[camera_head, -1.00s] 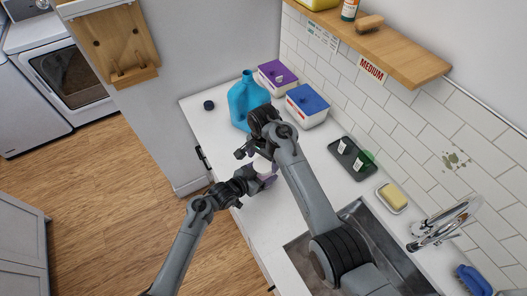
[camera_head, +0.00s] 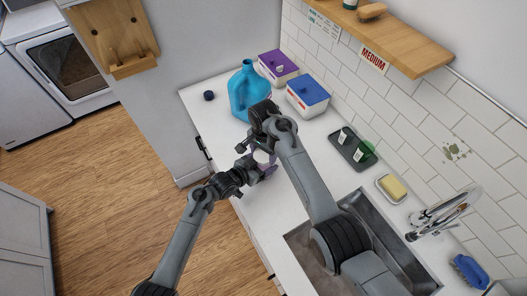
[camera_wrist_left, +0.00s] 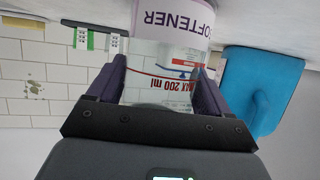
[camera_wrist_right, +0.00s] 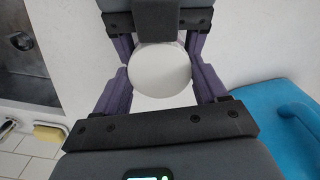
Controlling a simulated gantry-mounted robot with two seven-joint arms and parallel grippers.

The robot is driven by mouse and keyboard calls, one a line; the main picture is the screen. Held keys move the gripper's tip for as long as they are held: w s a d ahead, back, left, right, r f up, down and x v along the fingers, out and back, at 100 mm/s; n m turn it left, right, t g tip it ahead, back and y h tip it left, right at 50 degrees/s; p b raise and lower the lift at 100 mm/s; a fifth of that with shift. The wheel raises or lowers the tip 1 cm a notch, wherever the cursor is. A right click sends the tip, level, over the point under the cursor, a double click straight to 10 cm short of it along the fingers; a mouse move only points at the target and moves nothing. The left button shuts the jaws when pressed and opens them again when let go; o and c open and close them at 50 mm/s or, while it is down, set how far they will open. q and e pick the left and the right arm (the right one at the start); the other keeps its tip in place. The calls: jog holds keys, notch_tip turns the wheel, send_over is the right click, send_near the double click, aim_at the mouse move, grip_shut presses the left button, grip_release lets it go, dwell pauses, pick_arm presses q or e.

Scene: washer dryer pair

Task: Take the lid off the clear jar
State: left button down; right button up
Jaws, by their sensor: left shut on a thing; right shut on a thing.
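The clear jar (camera_wrist_left: 150,82) is in the left wrist view, upside down in the picture, with a red line and "MAX 200 ml". A white and purple SOFTENER label (camera_wrist_left: 178,20) shows at the picture's top. My left gripper (camera_wrist_left: 165,85) is shut on the jar, one purple finger on each side. The round white lid (camera_wrist_right: 160,72) is in the right wrist view, seen from above. My right gripper (camera_wrist_right: 162,88) is shut on the lid. In the head view, both grippers meet around the small white lid (camera_head: 262,157). The seam between lid and jar is hidden.
A blue jug (camera_head: 248,92) stands just behind the grippers. Purple-lidded (camera_head: 278,67) and blue-lidded (camera_head: 308,97) boxes stand along the wall. The counter's front edge is close.

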jog(key=n, duration=0.7)
jog(key=o, duration=1.2)
jog(key=shift+c, duration=0.2)
jog(key=shift+a, duration=0.1)
